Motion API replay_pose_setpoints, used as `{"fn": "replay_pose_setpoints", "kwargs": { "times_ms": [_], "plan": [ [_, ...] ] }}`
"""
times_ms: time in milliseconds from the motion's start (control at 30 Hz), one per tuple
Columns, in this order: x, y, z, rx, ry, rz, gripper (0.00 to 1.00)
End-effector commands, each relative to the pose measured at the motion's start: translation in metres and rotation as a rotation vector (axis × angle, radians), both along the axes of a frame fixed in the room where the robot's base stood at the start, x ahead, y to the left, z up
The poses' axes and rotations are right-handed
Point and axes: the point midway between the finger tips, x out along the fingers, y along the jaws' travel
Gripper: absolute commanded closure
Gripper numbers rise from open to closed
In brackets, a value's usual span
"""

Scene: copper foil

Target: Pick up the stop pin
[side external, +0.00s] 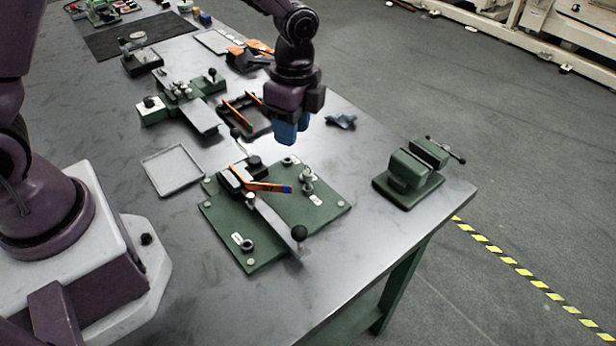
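My gripper (288,131), with blue fingers, hangs pointing down above the far edge of a green fixture board (272,258). Its fingers look close together, and from this side I cannot tell whether a gap lies between them. Small metal pin-like parts stand in labelled places on the board: one at the right (308,186), one at the back (288,161) and one at the front left (247,244). I cannot tell for sure which is the stop pin. The gripper appears apart from them all.
A green vise (408,173) stands right, near the table edge. A grey tray (172,170) lies left. A blue cloth-like piece (341,121) lies behind. Several fixtures fill the back.

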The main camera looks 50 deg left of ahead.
Motion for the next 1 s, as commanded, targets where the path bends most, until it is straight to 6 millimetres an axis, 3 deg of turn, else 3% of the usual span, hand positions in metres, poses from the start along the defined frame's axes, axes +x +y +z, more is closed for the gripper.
{"fn": "replay_pose_setpoints", "kwargs": {
  "times_ms": [67, 167, 300, 467, 733, 1000],
  "plan": [
    [0.014, -0.005, -0.01, -0.016, -0.01, -0.141, 0.66],
    [0.028, -0.008, -0.003, -0.023, -0.054, -0.284, 0.66],
    [0.031, -0.008, -0.002, -0.024, -0.066, -0.407, 0.66],
    [0.03, -0.008, -0.018, -0.026, -0.062, -0.444, 0.66],
    [0.03, -0.008, -0.066, -0.026, -0.062, -0.441, 0.66],
    [0.029, -0.008, -0.088, -0.026, -0.064, -0.439, 0.66]
  ]
}}
